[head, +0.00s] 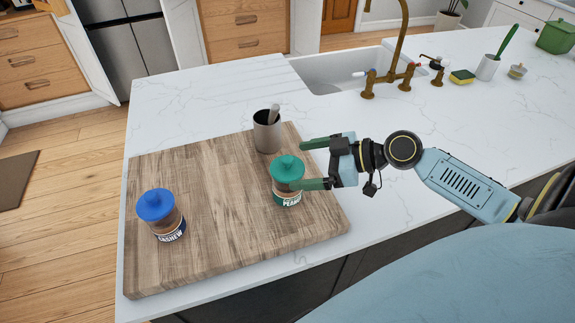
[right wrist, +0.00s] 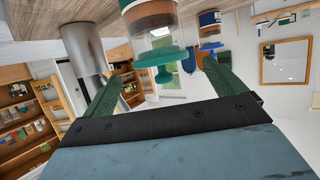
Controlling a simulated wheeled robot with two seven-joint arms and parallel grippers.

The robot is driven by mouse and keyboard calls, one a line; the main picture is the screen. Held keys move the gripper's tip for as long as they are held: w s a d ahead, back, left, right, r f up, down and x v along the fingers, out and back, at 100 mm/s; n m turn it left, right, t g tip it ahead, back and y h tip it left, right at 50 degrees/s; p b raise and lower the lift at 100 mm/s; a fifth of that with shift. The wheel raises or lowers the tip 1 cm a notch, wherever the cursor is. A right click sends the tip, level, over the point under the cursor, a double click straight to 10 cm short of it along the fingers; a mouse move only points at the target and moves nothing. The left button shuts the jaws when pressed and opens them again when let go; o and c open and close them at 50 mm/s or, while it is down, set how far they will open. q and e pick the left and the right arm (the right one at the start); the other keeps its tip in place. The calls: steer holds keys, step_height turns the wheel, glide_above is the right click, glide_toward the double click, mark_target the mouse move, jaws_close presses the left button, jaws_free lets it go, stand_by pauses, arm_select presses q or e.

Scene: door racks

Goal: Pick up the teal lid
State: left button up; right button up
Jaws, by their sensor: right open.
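The teal lid (head: 287,167) with a round knob sits on a jar labelled "PEANU…" (head: 288,198), which stands upright on the wooden board. My right gripper (head: 308,163) is open and empty, coming in from the right. Its two green fingers point left toward the lid, and the nearer fingertip overlaps the jar's right edge in the head view. In the right wrist view, which is upside down, the teal lid (right wrist: 157,57) shows between and just beyond the fingertips (right wrist: 162,68). I cannot tell whether a finger touches the jar. My left gripper is not in view.
The wooden board (head: 225,225) lies on the white marble counter (head: 390,130). A blue-lidded cashew jar (head: 160,212) stands at the board's left. A grey cup with a pestle-like handle (head: 267,133) stands behind the teal lid. A sink (head: 335,75) with brass taps is farther back.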

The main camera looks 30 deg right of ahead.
mark_target(291, 167)
steer(key=w+a, duration=0.1)
steer(key=w+a+p, duration=0.1)
steer(key=shift+w+a+f, duration=0.2)
steer(key=shift+a+f, duration=0.05)
steer(key=shift+a, duration=0.05)
steer(key=shift+w+a+f+p, duration=0.25)
steer(key=shift+w+a+p, duration=0.05)
steer(key=shift+p, duration=0.05)
steer(key=c, duration=1)
